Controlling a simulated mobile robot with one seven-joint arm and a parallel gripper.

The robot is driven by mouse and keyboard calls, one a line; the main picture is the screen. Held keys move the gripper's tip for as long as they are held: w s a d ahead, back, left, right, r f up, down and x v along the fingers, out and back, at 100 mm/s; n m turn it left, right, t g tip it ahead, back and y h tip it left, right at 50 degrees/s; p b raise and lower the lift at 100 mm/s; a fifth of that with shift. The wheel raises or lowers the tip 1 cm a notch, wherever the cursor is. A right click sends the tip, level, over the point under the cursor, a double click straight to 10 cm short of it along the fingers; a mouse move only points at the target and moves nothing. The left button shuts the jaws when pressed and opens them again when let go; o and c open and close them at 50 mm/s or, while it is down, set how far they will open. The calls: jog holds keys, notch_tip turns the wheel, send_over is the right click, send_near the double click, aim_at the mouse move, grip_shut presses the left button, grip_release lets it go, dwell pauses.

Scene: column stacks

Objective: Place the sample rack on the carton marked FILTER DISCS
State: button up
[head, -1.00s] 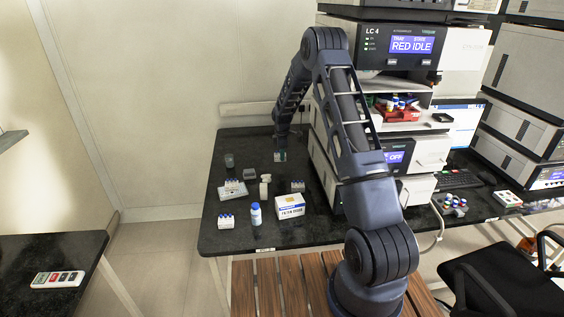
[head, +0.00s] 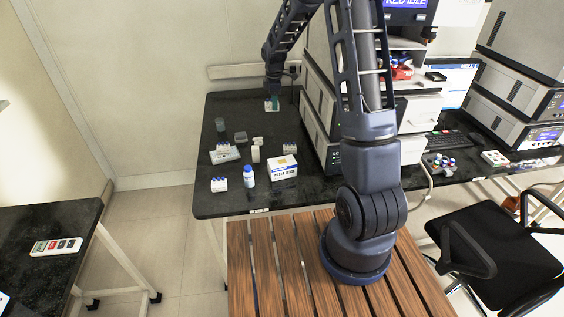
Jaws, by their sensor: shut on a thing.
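The carton marked FILTER DISCS (head: 284,169) is a white box with a yellow and blue band. It stands near the front of the black bench, with its top clear. My gripper (head: 272,101) is near the bench's back left, beyond the carton. It is shut on a small whitish rack (head: 268,106), which I take as the sample rack. The fingers partly hide the rack, and I cannot tell how far it is above the bench.
A blue-capped bottle (head: 249,178), a white bottle (head: 256,152) and a dark jar (head: 220,126) stand nearby. Stacked instruments (head: 320,135) bound the right.

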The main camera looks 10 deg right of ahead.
jog(key=s+r, duration=0.5)
jog(key=s, duration=0.6)
notch_tip(320, 180, up, 2)
send_over(284, 161)
jog(key=shift+n, duration=0.3)
notch_tip(284, 161, down, 20)
jog(key=shift+s+d+r, duration=0.1)
jog(key=shift+r, duration=0.15)
jog(key=shift+f, duration=0.1)
jog(key=o, duration=1)
notch_tip(284, 161, up, 12)
jog(key=s+d+r+m+t, duration=0.1)
jog(key=s+d+r+m, duration=0.35)
jog(key=r, duration=0.35)
jog(key=s+d+r+m+t, duration=0.1)
jog(key=s+d+r+m, duration=0.3)
jog(key=r, duration=0.4)
jog(key=s+d+r+m+t, duration=0.2)
jog(key=s+d+r+m, duration=0.2)
jog(key=s+r+m, duration=0.3)
jog(key=s+m, duration=0.2)
jog(key=s, duration=0.2)
jog(key=shift+s+r+t, duration=0.2)
jog(key=shift+s+t, duration=0.1)
